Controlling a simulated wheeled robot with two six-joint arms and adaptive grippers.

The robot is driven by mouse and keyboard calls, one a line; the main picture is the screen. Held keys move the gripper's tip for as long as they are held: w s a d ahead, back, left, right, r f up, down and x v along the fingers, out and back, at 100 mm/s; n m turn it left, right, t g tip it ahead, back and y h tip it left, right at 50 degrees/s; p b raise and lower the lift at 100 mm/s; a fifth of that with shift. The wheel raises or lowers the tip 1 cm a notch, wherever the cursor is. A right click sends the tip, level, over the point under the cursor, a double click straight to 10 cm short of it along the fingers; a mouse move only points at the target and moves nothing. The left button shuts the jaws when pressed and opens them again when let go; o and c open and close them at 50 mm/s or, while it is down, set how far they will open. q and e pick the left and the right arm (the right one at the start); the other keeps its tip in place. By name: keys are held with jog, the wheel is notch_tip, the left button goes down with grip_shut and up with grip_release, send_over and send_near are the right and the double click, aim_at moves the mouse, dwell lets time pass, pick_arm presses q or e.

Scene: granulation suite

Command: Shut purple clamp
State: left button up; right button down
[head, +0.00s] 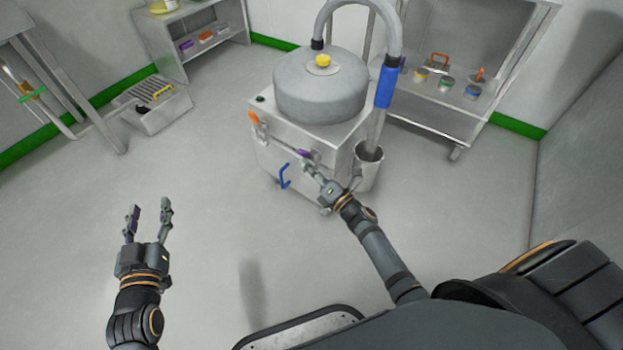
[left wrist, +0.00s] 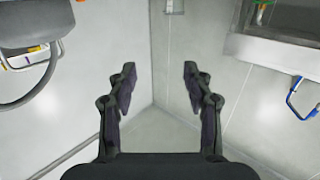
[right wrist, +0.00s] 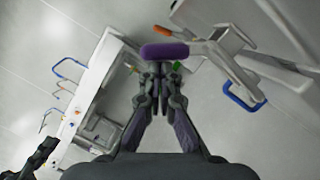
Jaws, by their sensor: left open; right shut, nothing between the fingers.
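The purple clamp (right wrist: 165,51) shows in the right wrist view as a purple grip on a metal lever, just beyond my right fingertips. In the head view the purple clamp (head: 304,154) is a small purple spot on the front of the metal machine (head: 330,140). My right gripper (head: 309,168) is shut and empty, its tips close to the purple grip; I cannot tell whether they touch it. The closed tips also show in the right wrist view (right wrist: 158,75). My left gripper (head: 150,212) is open and empty over bare floor, far from the machine.
An orange-handled clamp (head: 254,119) and a blue handle (head: 284,176) are on the machine's front. A hose with a blue grip (head: 385,87) runs down into a bucket (head: 368,168) at its right. A cart (head: 440,105) stands behind.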

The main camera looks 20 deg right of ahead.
pick_arm(q)
jog(key=s+d+f+g+p, duration=0.1)
jog(key=s+f+g+p, duration=0.2)
jog(key=s+f+g, duration=0.9)
jog(key=s+f, duration=0.4)
jog(key=f, duration=0.4)
jog(key=shift+s+d+f, duration=0.2)
jog(key=shift+s, duration=0.05)
pick_arm(e)
jog(key=r+m, duration=0.1)
jog(key=d+m, duration=0.1)
jog(key=shift+w+r+m+h, duration=0.3)
jog(key=shift+w+r, duration=0.05)
pick_arm(q)
jog(key=shift+a+r+g+p, duration=0.1)
jog(key=shift+r+g+p, duration=0.15)
jog(key=shift+g+p, duration=0.15)
pick_arm(e)
jog(key=shift+w+d+r, duration=0.1)
jog(key=shift+d, duration=0.05)
